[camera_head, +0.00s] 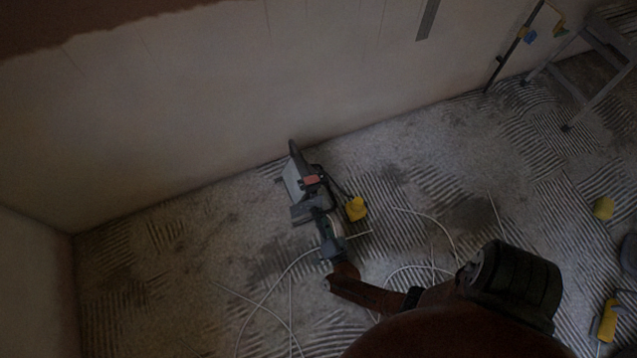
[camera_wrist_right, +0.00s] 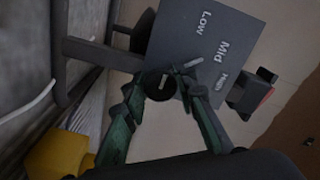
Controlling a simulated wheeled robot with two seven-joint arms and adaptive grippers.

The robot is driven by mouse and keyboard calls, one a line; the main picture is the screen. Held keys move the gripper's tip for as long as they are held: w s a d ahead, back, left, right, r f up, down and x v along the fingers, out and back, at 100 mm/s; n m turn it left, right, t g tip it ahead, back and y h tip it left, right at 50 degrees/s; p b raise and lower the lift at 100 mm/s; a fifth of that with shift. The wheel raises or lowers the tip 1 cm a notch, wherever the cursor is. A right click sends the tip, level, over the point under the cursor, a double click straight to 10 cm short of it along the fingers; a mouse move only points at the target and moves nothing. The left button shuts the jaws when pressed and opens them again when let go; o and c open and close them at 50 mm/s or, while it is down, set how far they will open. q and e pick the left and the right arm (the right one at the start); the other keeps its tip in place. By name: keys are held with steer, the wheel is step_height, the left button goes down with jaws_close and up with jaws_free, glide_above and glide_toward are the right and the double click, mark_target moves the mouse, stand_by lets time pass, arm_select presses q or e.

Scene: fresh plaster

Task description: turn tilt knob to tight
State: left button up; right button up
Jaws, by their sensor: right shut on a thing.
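A grey device (camera_head: 296,183) stands on the floor by the wall. In the right wrist view its grey panel (camera_wrist_right: 195,38) carries the words "Low" and "Mid" and a third, blurred label. A round black knob (camera_wrist_right: 160,85) with a light mark sits at the panel's lower edge. My right gripper (camera_wrist_right: 160,92) has its dark green fingers closed on the knob from both sides. In the head view my right gripper (camera_head: 325,217) reaches the near side of the device; the knob is hidden there. My left gripper is in neither view.
A yellow object (camera_head: 356,208) lies right beside the device. Pale cables (camera_head: 262,300) trail over the ridged floor. The wall rises close behind. A stepladder (camera_head: 585,70) stands far right; a yellow tool (camera_head: 608,320) and a yellow-green object (camera_head: 602,207) lie at right.

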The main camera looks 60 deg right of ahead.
steer(key=m, duration=0.4)
steer(key=shift+f+m, duration=0.1)
steer(key=shift+m, duration=0.3)
steer(key=m, duration=0.4)
steer(key=shift+s, duration=0.1)
steer(key=m, duration=0.5)
steer(key=shift+a, duration=0.1)
steer(key=shift+m, duration=1.9)
steer(key=o, duration=1.2)
steer(key=shift+c, duration=0.2)
